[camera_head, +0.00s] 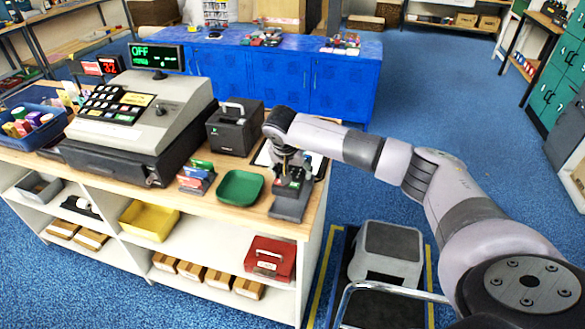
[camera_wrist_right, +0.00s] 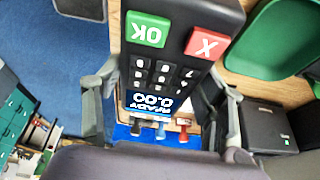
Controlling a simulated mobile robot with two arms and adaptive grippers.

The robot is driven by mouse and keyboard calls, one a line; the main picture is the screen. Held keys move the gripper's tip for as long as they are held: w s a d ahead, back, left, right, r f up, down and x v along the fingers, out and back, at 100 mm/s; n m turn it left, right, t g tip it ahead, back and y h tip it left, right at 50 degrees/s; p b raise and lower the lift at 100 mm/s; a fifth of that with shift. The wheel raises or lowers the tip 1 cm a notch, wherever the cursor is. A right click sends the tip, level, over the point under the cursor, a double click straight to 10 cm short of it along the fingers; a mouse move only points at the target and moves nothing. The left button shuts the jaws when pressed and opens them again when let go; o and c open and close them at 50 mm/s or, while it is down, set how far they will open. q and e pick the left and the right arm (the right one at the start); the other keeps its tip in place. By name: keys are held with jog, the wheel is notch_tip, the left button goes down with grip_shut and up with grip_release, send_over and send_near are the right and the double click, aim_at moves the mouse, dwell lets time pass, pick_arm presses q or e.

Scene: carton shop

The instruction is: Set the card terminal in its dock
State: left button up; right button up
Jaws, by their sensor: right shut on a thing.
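The card terminal (camera_head: 293,179) is a dark handset with a keypad. In the right wrist view the terminal (camera_wrist_right: 165,62) shows a green OK key, a red X key and a lit screen reading READY 0.00. My right gripper (camera_head: 291,166) is shut on it, with a finger on each side of its screen end in the wrist view (camera_wrist_right: 165,105). The dark grey dock (camera_head: 289,208) stands at the counter's right end, directly under the terminal in the head view. I cannot tell whether the terminal is seated in it or just above. My left gripper is not in view.
A green tray (camera_head: 240,187) and a card rack (camera_head: 196,178) stand left of the dock. A black printer (camera_head: 234,128) and a cash register (camera_head: 140,110) are farther back. A clipboard (camera_head: 264,156) lies behind the terminal. The counter's right edge is close.

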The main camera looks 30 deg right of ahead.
jog(key=shift+f+b, duration=0.35)
jog(key=shift+f, duration=0.4)
jog(key=shift+s+f, duration=0.1)
jog(key=shift+f, duration=0.2)
notch_tip(320, 180, down, 3)
jog(key=shift+r+b, duration=0.2)
jog(key=shift+b, duration=0.95)
jog(key=shift+f+b, duration=0.3)
jog(key=shift+f, duration=0.05)
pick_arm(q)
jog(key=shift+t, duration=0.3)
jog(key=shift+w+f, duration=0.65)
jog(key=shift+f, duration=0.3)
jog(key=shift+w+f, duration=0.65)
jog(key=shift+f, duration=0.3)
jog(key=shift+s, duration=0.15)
pick_arm(e)
jog(key=shift+s+a, duration=0.1)
jog(key=shift+s, duration=0.05)
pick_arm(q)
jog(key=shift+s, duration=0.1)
pick_arm(e)
jog(key=o, duration=1)
jog(key=shift+f, duration=0.1)
jog(key=shift+o, duration=0.2)
